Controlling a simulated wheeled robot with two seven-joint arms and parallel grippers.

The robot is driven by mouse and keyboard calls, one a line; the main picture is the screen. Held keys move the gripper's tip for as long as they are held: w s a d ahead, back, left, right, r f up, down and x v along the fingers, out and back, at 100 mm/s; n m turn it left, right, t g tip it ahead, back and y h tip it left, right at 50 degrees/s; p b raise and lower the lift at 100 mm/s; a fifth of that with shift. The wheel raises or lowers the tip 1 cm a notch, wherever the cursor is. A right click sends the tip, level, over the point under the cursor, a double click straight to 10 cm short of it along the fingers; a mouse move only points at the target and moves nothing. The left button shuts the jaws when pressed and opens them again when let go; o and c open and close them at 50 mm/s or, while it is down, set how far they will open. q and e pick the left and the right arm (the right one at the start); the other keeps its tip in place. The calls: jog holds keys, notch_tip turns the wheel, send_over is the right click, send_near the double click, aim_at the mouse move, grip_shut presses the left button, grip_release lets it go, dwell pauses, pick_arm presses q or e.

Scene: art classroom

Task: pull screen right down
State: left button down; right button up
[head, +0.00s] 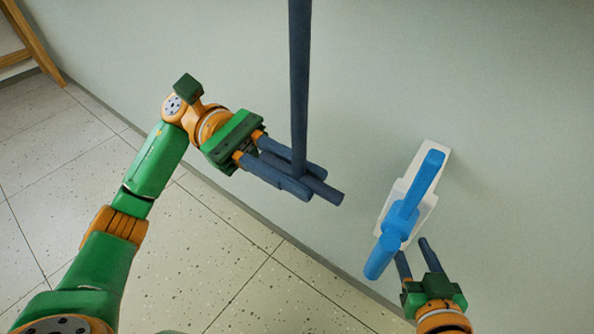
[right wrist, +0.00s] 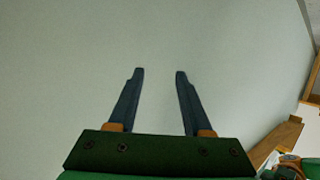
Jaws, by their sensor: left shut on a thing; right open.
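My right gripper (head: 413,249) is open and empty, low at the right, beside the lower end of a blue lever. The right wrist view shows its two fingers (right wrist: 160,75) apart with only plain wall beyond. No screen surface shows in either view.
The blue lever (head: 427,175) sits on a white plate (head: 435,152) on the pale green wall (head: 520,120), right of the pole. Speckled floor tiles (head: 240,290) lie clear below. A wooden leg (head: 38,45) stands at the upper left. Wooden furniture (right wrist: 283,137) shows at the right wrist view's right edge.

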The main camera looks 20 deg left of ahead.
aim_at(260, 158)
pick_arm(q)
jog(key=shift+f, duration=0.35)
pick_arm(e)
jog(key=shift+w+a+r+t, duration=0.15)
jog(key=shift+r+t, duration=0.15)
jog(key=shift+r, duration=0.15)
pick_arm(q)
jog(key=c, duration=0.8)
grip_release()
jog(key=shift+r, duration=0.1)
jog(key=v, duration=0.7)
pick_arm(e)
jog(key=f, duration=0.1)
jog(key=s+f+g, duration=0.1)
jog(key=f+g, duration=0.1)
jog(key=shift+s+d+f+h, duration=0.2)
jog(key=shift+s+d+h, duration=0.1)
jog(key=shift+d, duration=0.1)
